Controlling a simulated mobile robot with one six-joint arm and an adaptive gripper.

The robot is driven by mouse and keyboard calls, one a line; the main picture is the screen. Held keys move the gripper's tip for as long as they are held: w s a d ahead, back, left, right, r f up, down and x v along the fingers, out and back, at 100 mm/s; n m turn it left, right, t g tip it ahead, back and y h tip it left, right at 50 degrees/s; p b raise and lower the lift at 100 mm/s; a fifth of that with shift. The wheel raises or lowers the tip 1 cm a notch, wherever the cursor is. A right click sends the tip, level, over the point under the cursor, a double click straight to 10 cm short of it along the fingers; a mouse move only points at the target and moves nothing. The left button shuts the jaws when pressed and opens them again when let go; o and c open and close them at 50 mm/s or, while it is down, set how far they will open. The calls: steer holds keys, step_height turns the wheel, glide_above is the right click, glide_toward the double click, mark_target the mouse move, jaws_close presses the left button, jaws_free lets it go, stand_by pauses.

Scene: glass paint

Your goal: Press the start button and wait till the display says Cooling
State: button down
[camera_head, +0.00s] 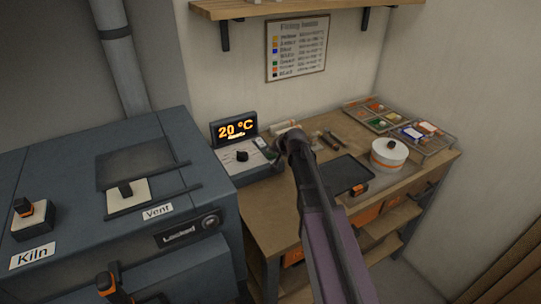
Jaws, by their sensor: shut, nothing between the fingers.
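The control box (238,158) stands on the left end of the wooden bench, with a dark knob (241,156) on its top. Its display (236,128) shows 20 °C in orange, with a small blurred word below that I cannot read surely. A small pale panel (261,143) is at the box's right, close to my gripper. I cannot make out which part is the start button. My gripper (274,158) is shut and empty at the right edge of the box. Its fingertips are small and dark here, and I cannot tell whether they touch the box.
The blue-grey kiln (75,180) fills the left, with a Vent label and a latch panel reading Locked. A shelf (265,8) hangs above.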

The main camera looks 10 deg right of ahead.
steer(key=shift+f, duration=0.2)
steer(key=shift+r, duration=0.2)
stand_by(0.4)
steer(key=shift+r+p, duration=0.7)
steer(key=shift+p, duration=0.05)
step_height(320, 180, up, 5)
steer(key=p, duration=0.5)
steer(key=shift+s, duration=0.1)
stand_by(0.9)
steer(key=s+f+n+g+h, duration=0.1)
steer(key=s+f+g, duration=0.1)
steer(key=s, duration=0.7)
steer(key=s+f+n+g+h, duration=0.1)
steer(key=s+g, duration=0.2)
steer(key=s, duration=0.7)
steer(key=s+f+n+g+h, duration=0.1)
steer(key=s+f+n+g, duration=0.1)
steer(key=s, duration=0.7)
steer(key=shift+s+a+f+g+h, duration=0.1)
steer(key=shift+s+f+g+h, duration=0.25)
steer(key=shift+g, duration=0.35)
